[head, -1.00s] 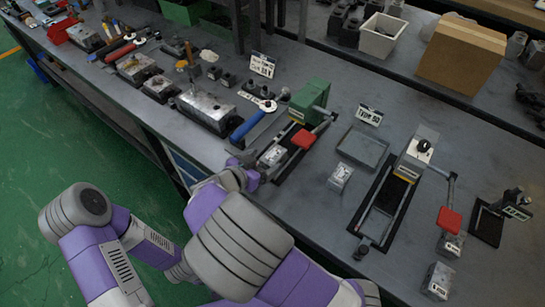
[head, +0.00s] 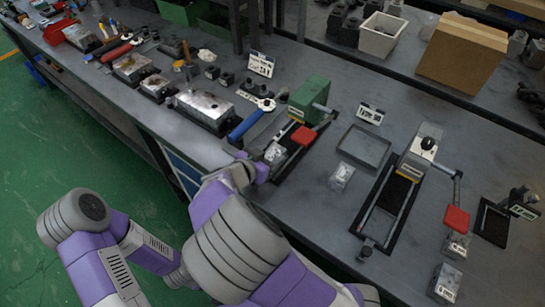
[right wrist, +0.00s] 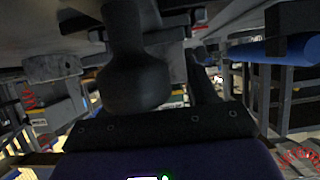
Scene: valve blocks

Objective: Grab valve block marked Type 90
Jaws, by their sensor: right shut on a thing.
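A small silver valve block (head: 276,153) lies at the near end of the green clamp device (head: 309,98), beside its red handle (head: 303,136). My right gripper (head: 262,167) is at this block and shut on it; the wrist hides part of the contact, and the block's marking is unreadable. A second silver block (head: 341,177) stands on the bench in front of a shallow grey tray (head: 364,147), behind which is a sign (head: 370,113) that seems to read Type 90. Dark parts fill the middle of the right wrist view. My left gripper is out of view.
A grey clamp device (head: 415,160) with a red handle (head: 456,219) stands to the right. Two more silver blocks (head: 457,245) (head: 445,283) lie near it. A blue-handled tool (head: 247,122) and a long metal block (head: 205,110) are to the left. A cardboard box (head: 460,55) is behind.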

